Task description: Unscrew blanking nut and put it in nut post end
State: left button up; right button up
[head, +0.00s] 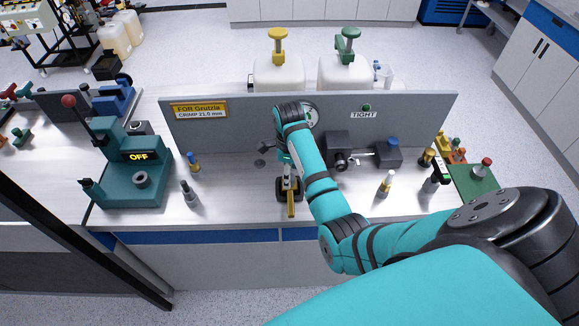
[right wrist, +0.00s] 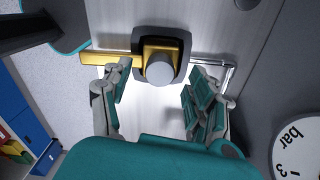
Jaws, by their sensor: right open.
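A round grey cap (right wrist: 160,69), which looks like the blanking nut, sits on a dark square block with a yellow lever (right wrist: 105,57). The lever also shows in the head view (head: 291,205), pointing to the front of the bench. My right gripper (right wrist: 160,75) is open above the cap, with one finger on each side and visible gaps between. In the head view my right gripper (head: 288,163) is partly hidden by its own wrist, and the cap is hidden under it. I cannot tell which upright post is the nut post end. My left gripper is not in view.
A grey panel (head: 230,133) with a pressure gauge (head: 312,116) and a TIGHT label (head: 363,115) stands behind. A green machine reading OFF (head: 137,180) is at left. Small posts (head: 189,195) (head: 385,185) stand on both sides. A black vise-like unit (head: 342,150) is at right.

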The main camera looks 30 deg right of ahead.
jog(key=shift+m, duration=0.8)
jog(key=shift+d, duration=0.1)
jog(key=shift+f+b, duration=0.5)
jog(key=shift+f, duration=0.75)
grip_shut()
